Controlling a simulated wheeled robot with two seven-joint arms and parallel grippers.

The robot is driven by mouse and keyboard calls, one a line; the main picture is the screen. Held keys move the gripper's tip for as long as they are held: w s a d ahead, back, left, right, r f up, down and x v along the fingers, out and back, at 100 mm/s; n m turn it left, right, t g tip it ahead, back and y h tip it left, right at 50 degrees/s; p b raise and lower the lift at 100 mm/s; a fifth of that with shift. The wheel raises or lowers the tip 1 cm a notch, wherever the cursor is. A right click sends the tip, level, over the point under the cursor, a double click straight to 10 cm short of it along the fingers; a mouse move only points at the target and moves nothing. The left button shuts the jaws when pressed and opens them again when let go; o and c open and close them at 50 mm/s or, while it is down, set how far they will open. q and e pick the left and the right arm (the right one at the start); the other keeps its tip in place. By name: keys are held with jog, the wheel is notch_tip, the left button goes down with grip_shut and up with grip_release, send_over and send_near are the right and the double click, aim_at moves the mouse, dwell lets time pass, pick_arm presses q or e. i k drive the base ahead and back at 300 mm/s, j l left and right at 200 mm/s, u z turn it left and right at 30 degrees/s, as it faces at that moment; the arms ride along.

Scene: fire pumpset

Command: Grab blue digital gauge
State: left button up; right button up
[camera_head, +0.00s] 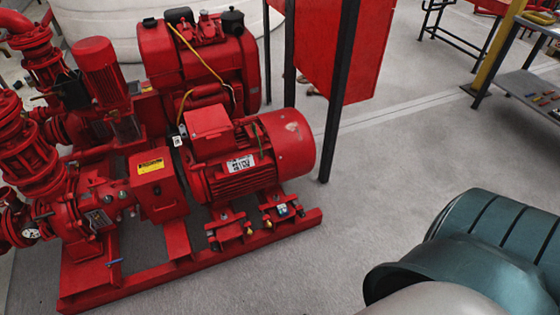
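I cannot make out a blue digital gauge for certain. A small blue and white item (282,209) sits on the right foot of the red motor, too small to identify. A thin blue piece (115,262) shows low on the front of the red pump. A small round white-faced gauge (30,233) is at the far left on the red pipework. Neither of my grippers is in view, and nothing is seen held.
The red pumpset (240,165) stands on a red base frame (190,262) at left. A red panel (318,40) on dark posts (340,95) stands behind it. A grey shelf table (528,88) is at the upper right. The grey floor (400,140) between is clear.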

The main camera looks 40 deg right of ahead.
aim_at(279, 208)
jog(key=z, duration=1.2)
jog(key=i+j+z, duration=0.25)
jog(key=i+j, duration=0.15)
jog(key=i, duration=0.25)
jog(key=i+j+z, duration=0.2)
jog(key=i+j, duration=0.3)
jog(key=i, duration=0.05)
